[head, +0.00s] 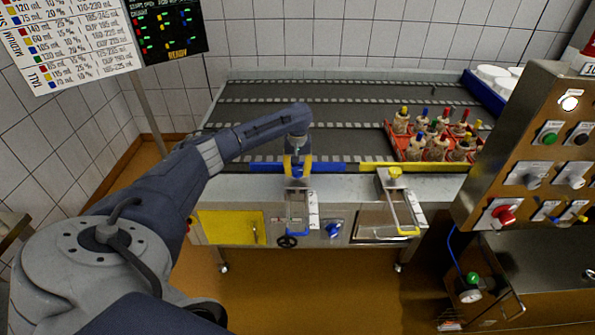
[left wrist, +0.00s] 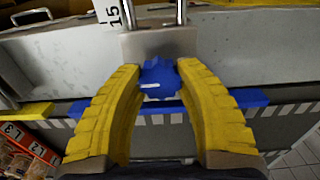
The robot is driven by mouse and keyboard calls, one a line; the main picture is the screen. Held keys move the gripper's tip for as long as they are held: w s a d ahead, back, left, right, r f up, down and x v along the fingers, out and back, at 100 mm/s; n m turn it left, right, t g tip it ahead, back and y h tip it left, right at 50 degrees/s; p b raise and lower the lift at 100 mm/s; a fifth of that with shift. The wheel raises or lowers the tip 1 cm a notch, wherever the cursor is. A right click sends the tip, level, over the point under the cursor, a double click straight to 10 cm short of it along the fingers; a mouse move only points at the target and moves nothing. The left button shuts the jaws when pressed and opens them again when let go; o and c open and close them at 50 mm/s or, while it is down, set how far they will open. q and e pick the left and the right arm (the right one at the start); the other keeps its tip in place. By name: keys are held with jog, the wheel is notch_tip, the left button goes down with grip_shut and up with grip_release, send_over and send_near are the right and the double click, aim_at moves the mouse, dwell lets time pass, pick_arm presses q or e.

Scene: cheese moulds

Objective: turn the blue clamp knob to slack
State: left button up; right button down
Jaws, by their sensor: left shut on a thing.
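The blue clamp knob (left wrist: 160,78) sits on a grey metal block in the left wrist view, with a short white mark lying nearly level on its left part. My left gripper (left wrist: 158,70) has its two yellow fingers on either side of the knob, shut on it. My right gripper is not in view.
A second clamp with a yellow knob (head: 395,172) stands to the right. Another blue knob (head: 333,230) is on the front panel near a black handwheel (head: 287,242). A red crate (head: 410,155) of capped moulds and a control box (head: 535,150) are further right.

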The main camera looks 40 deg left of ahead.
aim_at(297, 170)
pick_arm(q)
jog(key=o, duration=1.3)
jog(key=shift+r, duration=0.1)
notch_tip(297, 170, up, 12)
dwell(0.3)
